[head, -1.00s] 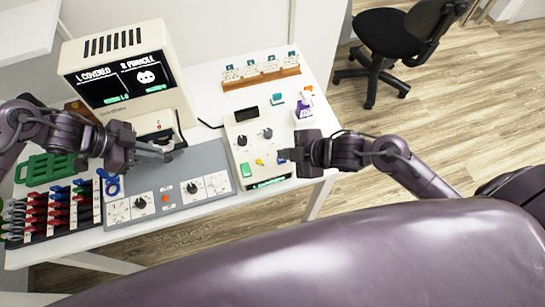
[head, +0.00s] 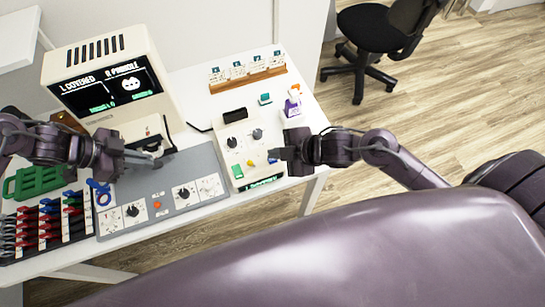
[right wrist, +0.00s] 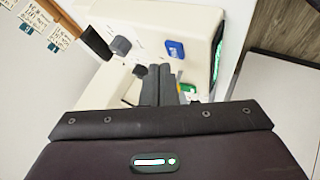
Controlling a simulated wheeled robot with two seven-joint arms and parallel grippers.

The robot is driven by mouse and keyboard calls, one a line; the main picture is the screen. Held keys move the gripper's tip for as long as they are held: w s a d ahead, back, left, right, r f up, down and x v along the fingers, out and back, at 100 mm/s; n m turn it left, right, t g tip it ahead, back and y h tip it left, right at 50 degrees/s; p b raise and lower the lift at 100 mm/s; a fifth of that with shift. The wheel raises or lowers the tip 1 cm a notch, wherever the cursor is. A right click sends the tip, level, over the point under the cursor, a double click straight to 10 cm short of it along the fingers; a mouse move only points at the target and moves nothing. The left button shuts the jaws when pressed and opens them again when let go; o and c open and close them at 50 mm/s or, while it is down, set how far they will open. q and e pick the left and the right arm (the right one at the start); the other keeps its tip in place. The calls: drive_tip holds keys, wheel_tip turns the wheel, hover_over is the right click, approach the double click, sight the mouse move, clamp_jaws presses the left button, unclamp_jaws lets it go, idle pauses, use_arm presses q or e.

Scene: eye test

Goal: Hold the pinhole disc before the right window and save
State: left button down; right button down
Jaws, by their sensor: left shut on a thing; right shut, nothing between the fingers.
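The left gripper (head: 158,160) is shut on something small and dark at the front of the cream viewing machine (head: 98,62). Whether this is the pinhole disc is too small to tell, and the windows are hard to make out behind the gripper. The machine's screen (head: 108,85) reads "L COVERED" and "R PINHOLE". The right gripper (head: 276,154) is shut and empty over the right side of the control box (head: 226,155). In the right wrist view its closed fingers (right wrist: 158,82) are near a blue button (right wrist: 174,50) and a green button (right wrist: 187,88).
A grey panel (head: 172,187) with dials lies before the machine. Coloured-handled tools in a rack (head: 48,228) and a green holder (head: 38,181) stand at left. A wooden card rack (head: 248,78) and a purple-white item (head: 292,106) are at the back right. An office chair (head: 375,40) stands beyond.

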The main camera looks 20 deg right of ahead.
sight(277, 161)
drive_tip(key=shift+f, duration=0.2)
idle(0.6)
drive_tip(key=shift+f, duration=0.25)
drive_tip(key=shift+f, duration=0.4)
idle(0.8)
drive_tip(key=shift+r, duration=0.8)
drive_tip(key=shift+r, duration=2.5)
